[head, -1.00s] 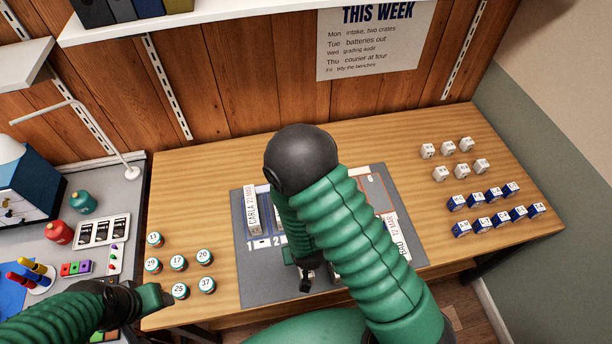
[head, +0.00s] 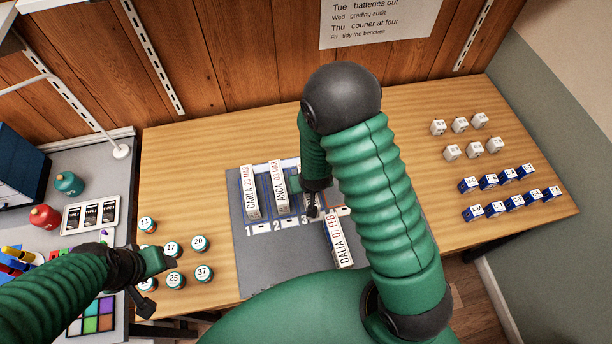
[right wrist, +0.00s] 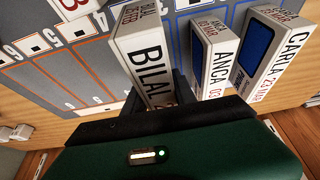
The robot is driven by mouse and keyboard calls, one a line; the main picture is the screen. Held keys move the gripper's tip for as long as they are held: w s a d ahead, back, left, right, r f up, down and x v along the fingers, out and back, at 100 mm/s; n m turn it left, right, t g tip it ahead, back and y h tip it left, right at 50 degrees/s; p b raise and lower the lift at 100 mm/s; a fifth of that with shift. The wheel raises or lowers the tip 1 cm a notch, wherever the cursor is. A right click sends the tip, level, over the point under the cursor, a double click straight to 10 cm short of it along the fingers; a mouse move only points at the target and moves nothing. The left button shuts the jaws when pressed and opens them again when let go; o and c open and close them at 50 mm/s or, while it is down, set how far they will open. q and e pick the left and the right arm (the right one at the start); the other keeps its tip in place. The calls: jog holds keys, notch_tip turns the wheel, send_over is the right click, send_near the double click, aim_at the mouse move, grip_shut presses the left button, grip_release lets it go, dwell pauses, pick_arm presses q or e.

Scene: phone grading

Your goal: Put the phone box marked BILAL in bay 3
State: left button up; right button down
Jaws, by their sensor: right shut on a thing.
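The white phone box marked BILAL (right wrist: 148,55) stands between the jaws of my right gripper (right wrist: 160,95) in the right wrist view. In the head view my right gripper (head: 312,208) is over the bay 3 area; my arm hides most of the box there. I cannot tell whether its base touches the bay floor. The ANCA box (head: 281,190) stands in bay 2, beside the BILAL box, and the CARLA box (head: 250,193) stands in bay 1. My left gripper (head: 155,275) is by the round tins; its jaw gap is unclear.
The DALIA box (head: 337,243) lies in front of the bays on the grey mat (head: 258,278). Numbered tins (head: 172,248) stand left of the mat. White cubes (head: 460,125) and blue boxes (head: 497,208) are at right. My right arm hides the mat's right side.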

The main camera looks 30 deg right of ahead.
jog(key=w, duration=0.1)
jog(key=w+d, duration=0.2)
jog(key=shift+w+p, duration=0.3)
jog(key=shift+w, duration=0.1)
jog(key=shift+w+f, duration=0.15)
jog(key=shift+f, duration=0.15)
jog(key=f, duration=0.3)
jog(key=shift+w+a+p, duration=0.15)
jog(key=shift+a+p, duration=0.15)
jog(key=shift+d+f, duration=0.2)
jog(key=shift+d, duration=0.05)
jog(key=c, duration=1)
grip_release()
jog(key=shift+a, duration=0.1)
